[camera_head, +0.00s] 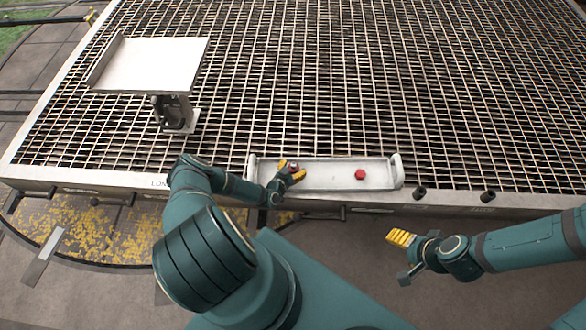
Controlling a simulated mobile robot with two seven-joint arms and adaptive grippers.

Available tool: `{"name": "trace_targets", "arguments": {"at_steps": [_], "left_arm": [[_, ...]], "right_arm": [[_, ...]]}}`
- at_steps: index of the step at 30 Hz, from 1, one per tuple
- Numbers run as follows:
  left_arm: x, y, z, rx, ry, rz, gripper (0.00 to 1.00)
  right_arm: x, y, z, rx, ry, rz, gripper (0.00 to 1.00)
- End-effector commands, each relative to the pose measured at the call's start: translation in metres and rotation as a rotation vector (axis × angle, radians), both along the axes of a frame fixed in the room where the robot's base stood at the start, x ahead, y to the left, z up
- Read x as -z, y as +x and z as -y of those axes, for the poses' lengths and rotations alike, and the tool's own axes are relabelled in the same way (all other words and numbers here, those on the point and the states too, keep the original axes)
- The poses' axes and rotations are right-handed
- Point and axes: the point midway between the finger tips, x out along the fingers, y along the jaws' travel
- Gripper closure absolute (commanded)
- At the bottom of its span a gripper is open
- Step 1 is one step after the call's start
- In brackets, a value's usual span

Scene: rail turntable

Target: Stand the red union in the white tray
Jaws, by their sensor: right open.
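The white tray (330,184) is long and shallow and lies along the near edge of the grating. A small red piece (360,174) sits in its right half, apart from both grippers. My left gripper (292,170) is over the tray's left part, its yellow fingers spread around a second small red and grey piece (293,167). The fingers partly hide that piece, and I cannot tell whether they grip it or which piece is the red union. My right gripper (400,238) is open, in front of the grating's edge, below and right of the tray.
A white raised plate (150,65) stands on a bracket at the back left. The metal grating (350,80) behind the tray is clear. Dark short posts (420,193) stand on the near rim right of the tray.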

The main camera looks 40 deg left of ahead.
Motion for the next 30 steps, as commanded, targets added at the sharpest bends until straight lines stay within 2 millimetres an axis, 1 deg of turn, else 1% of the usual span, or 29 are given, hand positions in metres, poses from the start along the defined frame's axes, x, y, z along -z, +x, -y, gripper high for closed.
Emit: {"name": "trace_targets", "arguments": {"at_steps": [9, 13, 17, 24, 30], "left_arm": [[-0.001, 0.000, 0.000, 0.000, 0.000, 0.000, 0.27], [-0.006, -0.001, 0.000, 0.000, 0.000, 0.000, 0.27], [-0.013, -0.020, 0.002, 0.001, 0.000, -0.001, 0.27], [-0.031, -0.068, 0.006, 0.000, 0.000, -0.002, 0.27], [-0.040, -0.098, 0.009, 0.000, -0.001, -0.002, 0.27]], "right_arm": [[-0.001, 0.000, 0.000, 0.000, 0.000, 0.000, 0.33], [-0.006, -0.001, 0.000, -0.001, 0.000, -0.002, 0.33], [-0.013, -0.002, 0.000, -0.001, 0.001, -0.005, 0.33], [-0.027, -0.005, -0.001, -0.002, 0.003, -0.012, 0.33], [-0.034, -0.006, -0.001, -0.004, 0.003, -0.014, 0.33]]}}
